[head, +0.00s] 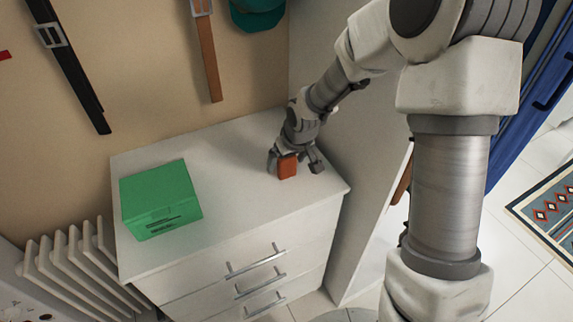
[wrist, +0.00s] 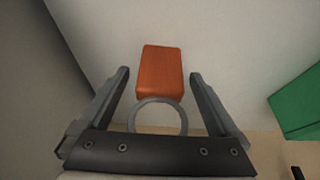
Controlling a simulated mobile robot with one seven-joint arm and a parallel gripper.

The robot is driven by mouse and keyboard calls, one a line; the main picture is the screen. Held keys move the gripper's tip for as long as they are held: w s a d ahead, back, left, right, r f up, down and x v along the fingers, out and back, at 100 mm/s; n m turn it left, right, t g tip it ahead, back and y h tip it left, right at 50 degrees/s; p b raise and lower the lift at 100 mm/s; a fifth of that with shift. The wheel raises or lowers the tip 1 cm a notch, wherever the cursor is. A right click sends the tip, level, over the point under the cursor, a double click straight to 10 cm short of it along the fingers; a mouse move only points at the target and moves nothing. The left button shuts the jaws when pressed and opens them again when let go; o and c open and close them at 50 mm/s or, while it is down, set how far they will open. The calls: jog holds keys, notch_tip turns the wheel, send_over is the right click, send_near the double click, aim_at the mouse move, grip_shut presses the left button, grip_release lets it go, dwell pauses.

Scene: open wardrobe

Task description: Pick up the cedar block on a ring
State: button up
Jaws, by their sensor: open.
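The cedar block (head: 287,167) is a small orange-brown block on the white top of the drawer unit, near its right end. In the wrist view the block (wrist: 162,72) lies just beyond the fingertips, with a grey ring (wrist: 158,103) at its near end. The ring lies between the two fingers. My gripper (head: 294,166) is open over the drawer top, with its fingers on either side of the ring; it also shows in the wrist view (wrist: 160,75). I cannot tell whether either finger touches the ring or block.
A green box (head: 160,200) stands on the left of the drawer top (head: 232,205); its edge shows in the wrist view (wrist: 300,106). A white upright panel (head: 350,150) rises right of the gripper. Belts (head: 208,55) hang on the back wall. Drawer top between box and block is clear.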

jog(key=c, duration=1.4)
jog(key=shift+c, duration=0.2)
jog(key=shift+r, duration=0.15)
notch_tip(320, 180, up, 4)
jog(key=shift+r+p, duration=0.2)
jog(key=shift+p, duration=0.55)
jog(key=s+d+r+p, duration=0.2)
jog(key=s+r+p, duration=0.2)
jog(key=s, duration=0.7)
jog(key=shift+v, duration=1.25)
